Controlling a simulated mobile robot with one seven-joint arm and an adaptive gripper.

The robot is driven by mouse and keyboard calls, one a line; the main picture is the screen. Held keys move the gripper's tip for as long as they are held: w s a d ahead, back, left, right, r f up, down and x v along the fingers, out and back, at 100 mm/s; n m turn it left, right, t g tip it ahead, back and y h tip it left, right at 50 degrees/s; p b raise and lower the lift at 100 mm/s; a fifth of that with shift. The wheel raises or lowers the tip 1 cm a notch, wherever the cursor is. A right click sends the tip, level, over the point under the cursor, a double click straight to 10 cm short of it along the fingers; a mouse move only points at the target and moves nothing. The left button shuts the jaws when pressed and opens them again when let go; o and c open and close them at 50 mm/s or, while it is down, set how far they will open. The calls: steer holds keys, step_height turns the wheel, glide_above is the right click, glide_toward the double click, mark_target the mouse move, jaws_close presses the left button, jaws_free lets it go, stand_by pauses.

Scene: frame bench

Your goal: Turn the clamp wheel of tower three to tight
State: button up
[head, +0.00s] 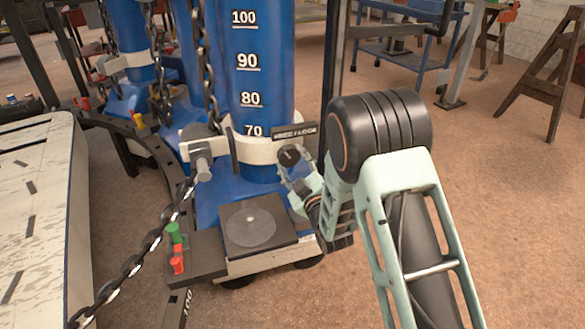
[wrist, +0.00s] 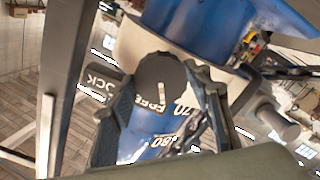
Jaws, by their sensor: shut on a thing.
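The clamp wheel (head: 289,154) is a dark round knob on the white collar (head: 262,150) around a blue tower (head: 265,100) with a scale of 70 to 100. A dark FREE/LOCK plate (head: 295,131) sits just above it. In the wrist view the wheel (wrist: 160,75) shows a pale mark on its face, at the side near the word FREE; LOCK is partly hidden. My gripper (head: 296,172) is at the wheel from the lower right. In the wrist view my gripper (wrist: 163,100) has one finger each side of the wheel, shut on it. No tower number is readable.
A chain (head: 150,240) hangs left of the tower. A grey bolt (head: 202,165) sticks out of the collar's left side. A black plate with a grey disc (head: 250,226) lies below, beside green and red pegs (head: 176,248). Floor to the right is open before a blue cart (head: 400,65).

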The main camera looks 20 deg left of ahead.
steer(key=m+b, duration=0.2)
steer(key=m, duration=0.1)
steer(key=shift+f+m, duration=0.15)
steer(key=shift+m, duration=0.15)
steer(key=shift+s+m+b, duration=0.1)
steer(key=shift+m+b, duration=0.2)
steer(key=shift+m, duration=1.2)
steer(key=o, duration=1.2)
steer(key=shift+c, duration=0.2)
steer(key=v, duration=1.2)
